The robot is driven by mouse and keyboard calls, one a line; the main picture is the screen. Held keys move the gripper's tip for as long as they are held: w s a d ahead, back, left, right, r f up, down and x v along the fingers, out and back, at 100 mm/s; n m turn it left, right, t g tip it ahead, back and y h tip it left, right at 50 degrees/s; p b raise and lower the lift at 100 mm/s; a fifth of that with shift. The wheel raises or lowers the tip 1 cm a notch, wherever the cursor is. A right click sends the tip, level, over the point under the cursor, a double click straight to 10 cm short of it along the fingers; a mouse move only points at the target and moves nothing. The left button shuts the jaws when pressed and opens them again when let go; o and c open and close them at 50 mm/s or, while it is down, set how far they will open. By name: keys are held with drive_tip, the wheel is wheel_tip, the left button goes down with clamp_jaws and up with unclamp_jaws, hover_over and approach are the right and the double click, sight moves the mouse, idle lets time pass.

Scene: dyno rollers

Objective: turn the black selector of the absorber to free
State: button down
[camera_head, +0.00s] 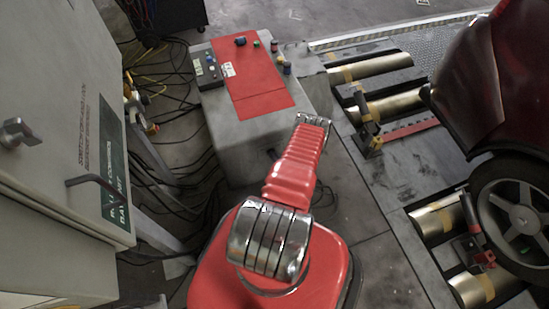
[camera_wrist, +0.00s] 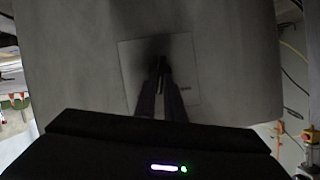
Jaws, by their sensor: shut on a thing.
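The absorber is most likely the grey box (camera_head: 222,135) with a red top panel in the head view. In the wrist view its grey face (camera_wrist: 75,60) fills most of the picture, with a paler square plate (camera_wrist: 135,60) on it. My gripper (camera_wrist: 161,74) reaches to this plate, and its fingertips are shut on the small black selector (camera_wrist: 162,63) at the plate's middle. The selector is mostly covered by the fingers and a dark shadow, so its angle cannot be read. Faint marks show right of the fingers, too small to read. In the head view my arm hides most of the gripper.
A grey control cabinet (camera_head: 60,130) with handles stands at the left. Black cables (camera_head: 180,110) lie on the floor between it and the box. Brass rollers (camera_head: 372,68) and a dark red car with its wheel (camera_head: 518,215) are at the right.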

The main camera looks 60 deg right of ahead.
drive_tip(key=n+g+h, duration=0.1)
drive_tip(key=n, duration=0.1)
drive_tip(key=w+a+n+g+h, duration=0.1)
drive_tip(key=n+h, duration=0.1)
drive_tip(key=n, duration=0.1)
drive_tip(key=w+n+g+h, duration=0.1)
drive_tip(key=n, duration=0.2)
drive_tip(key=shift+a+f+g+h, duration=0.25)
drive_tip(key=shift+g+h, duration=0.05)
drive_tip(key=shift+h, duration=0.1)
drive_tip(key=shift+n, duration=0.3)
idle(0.4)
drive_tip(key=c, duration=1.8)
unclamp_jaws()
drive_tip(key=shift+c, duration=0.2)
drive_tip(key=shift+s, duration=0.1)
drive_tip(key=v, duration=1.2)
